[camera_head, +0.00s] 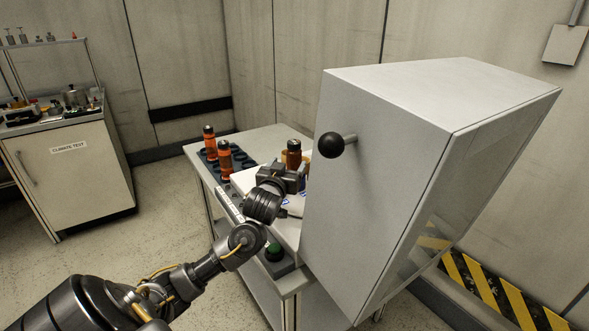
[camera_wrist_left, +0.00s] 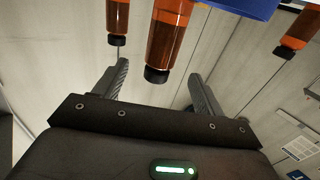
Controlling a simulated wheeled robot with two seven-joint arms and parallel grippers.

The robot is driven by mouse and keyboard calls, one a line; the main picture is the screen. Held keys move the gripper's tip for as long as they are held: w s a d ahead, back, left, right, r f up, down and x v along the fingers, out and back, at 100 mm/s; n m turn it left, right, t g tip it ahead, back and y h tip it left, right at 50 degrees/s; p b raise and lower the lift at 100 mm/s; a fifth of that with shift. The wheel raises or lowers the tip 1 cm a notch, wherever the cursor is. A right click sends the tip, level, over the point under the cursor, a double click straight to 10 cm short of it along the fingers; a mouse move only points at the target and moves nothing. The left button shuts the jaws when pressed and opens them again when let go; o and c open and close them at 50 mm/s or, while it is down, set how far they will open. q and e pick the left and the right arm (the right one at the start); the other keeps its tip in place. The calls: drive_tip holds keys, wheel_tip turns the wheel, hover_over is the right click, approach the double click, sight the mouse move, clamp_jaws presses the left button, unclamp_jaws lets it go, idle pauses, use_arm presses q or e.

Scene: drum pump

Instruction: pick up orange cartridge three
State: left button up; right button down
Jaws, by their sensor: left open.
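Two orange cartridges with black caps stand in a dark rack on the left of the bench, a rear one (camera_head: 208,139) and a nearer one (camera_head: 225,162). A third dark-capped orange cartridge (camera_head: 293,153) stands further right, just beyond my left gripper (camera_head: 292,176). Which is number three I cannot read. In the left wrist view, which looks upside down, a cartridge (camera_wrist_left: 169,35) shows between the open fingers of my left gripper (camera_wrist_left: 160,75), apparently not gripped. Another cartridge (camera_wrist_left: 117,18) is to its left and one (camera_wrist_left: 297,30) to its right. My right gripper is not in view.
A large grey cabinet (camera_head: 390,150) with a black ball-ended handle (camera_head: 332,145) stands close on the right of my left gripper. The dark rack (camera_head: 242,158) has empty holes. A green button (camera_head: 274,250) sits at the bench's front. A side cabinet (camera_head: 70,175) is far left.

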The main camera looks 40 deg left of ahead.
sight(292, 158)
use_arm(q)
drive_tip(key=shift+x, duration=2.35)
drive_tip(key=p+x, duration=0.1)
drive_tip(key=x, duration=0.4)
drive_tip(key=shift+s, duration=0.1)
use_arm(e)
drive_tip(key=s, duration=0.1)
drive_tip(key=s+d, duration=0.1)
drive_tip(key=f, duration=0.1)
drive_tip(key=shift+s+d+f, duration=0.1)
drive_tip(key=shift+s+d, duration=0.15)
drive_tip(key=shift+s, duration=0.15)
use_arm(q)
drive_tip(key=shift+c, duration=0.2)
drive_tip(key=c, duration=1.2)
